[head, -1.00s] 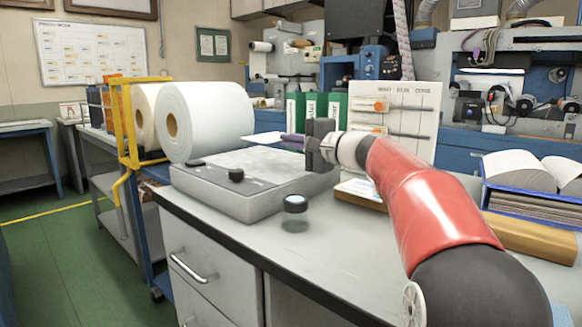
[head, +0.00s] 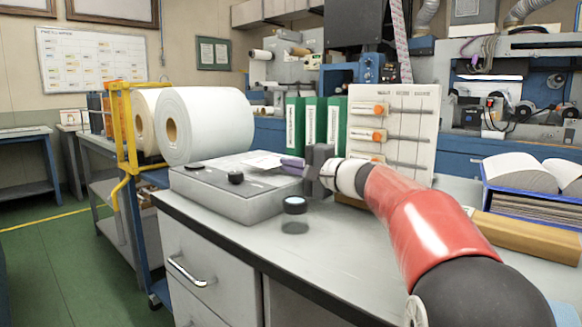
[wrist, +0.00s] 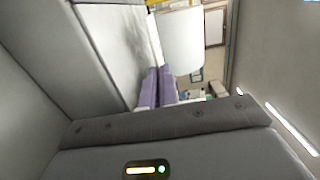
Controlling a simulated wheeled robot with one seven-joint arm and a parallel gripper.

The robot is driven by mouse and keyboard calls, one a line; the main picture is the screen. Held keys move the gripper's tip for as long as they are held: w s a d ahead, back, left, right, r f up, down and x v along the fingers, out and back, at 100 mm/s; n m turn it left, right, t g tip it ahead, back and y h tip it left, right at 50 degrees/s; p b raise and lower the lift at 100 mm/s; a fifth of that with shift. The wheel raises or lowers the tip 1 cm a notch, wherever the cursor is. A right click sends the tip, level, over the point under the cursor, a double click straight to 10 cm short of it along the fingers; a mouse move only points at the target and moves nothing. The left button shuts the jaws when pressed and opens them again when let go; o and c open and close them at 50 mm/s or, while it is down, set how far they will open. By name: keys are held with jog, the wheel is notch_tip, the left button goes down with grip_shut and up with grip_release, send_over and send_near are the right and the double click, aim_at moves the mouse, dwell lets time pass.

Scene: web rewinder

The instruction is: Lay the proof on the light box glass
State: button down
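The proof, a white sheet (head: 262,161), sticks out to the left from the purple fingertips of my gripper (head: 291,165). My gripper is shut on its edge, and the sheet is over the back right part of the light box (head: 235,206), a low grey box with a pale top. I cannot tell whether the sheet touches the glass or hangs just above it.
A round black-rimmed object (head: 295,205) is in front of the box. A large white roll (head: 205,124) stands behind left, green binders (head: 315,124) and a white board (head: 405,125) behind. The front bench top (head: 340,245) is clear.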

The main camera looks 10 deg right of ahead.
jog(key=shift+f, duration=0.3)
jog(key=c, duration=1.7)
grip_release()
jog(key=shift+f, duration=0.1)
